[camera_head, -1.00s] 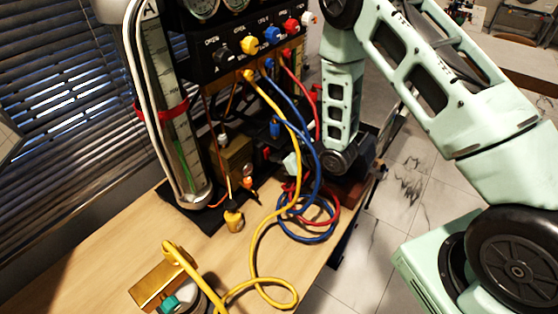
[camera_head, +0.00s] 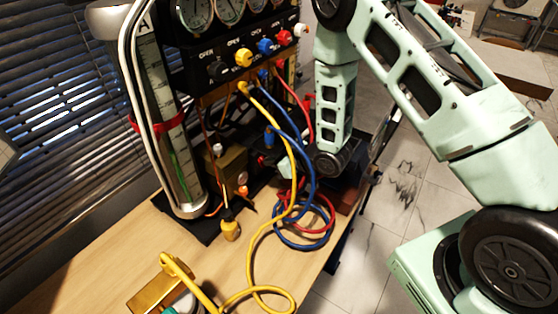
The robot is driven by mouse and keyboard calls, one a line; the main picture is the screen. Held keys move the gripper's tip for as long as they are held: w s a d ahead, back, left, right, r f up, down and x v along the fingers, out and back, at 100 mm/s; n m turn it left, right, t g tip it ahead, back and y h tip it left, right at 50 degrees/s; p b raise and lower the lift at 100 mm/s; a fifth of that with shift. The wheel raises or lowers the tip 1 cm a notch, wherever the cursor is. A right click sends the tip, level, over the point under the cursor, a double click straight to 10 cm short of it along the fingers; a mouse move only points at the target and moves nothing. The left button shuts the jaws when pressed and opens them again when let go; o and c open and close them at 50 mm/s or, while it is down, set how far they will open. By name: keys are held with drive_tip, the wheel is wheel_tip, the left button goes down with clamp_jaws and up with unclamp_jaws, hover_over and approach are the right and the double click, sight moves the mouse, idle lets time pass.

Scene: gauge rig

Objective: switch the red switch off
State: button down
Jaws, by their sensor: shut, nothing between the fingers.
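A small red spot that looks like the red switch (camera_head: 260,160) shows low in the rig, behind the hoses and beside a brass-coloured box. It is too small and dark to tell its position. My gripper (camera_head: 274,163) reaches left from my wrist, low in front of the rig. Only a pale part of it shows between the yellow and blue hoses; its fingertips are dark and partly hidden. It appears shut and empty, close to the right of the red spot. I cannot tell if they touch.
A glass cylinder (camera_head: 168,130) stands at left. A yellow fitting (camera_head: 231,230) lies in front. The wooden table (camera_head: 190,250) has bare room at front left.

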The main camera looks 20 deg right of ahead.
drive_tip(key=s+p+v, duration=0.1)
drive_tip(key=p+v, duration=0.6)
drive_tip(key=v, duration=1)
drive_tip(key=shift+a+p, duration=0.3)
drive_tip(key=shift+p, duration=0.05)
drive_tip(key=shift+f, duration=0.2)
idle(0.4)
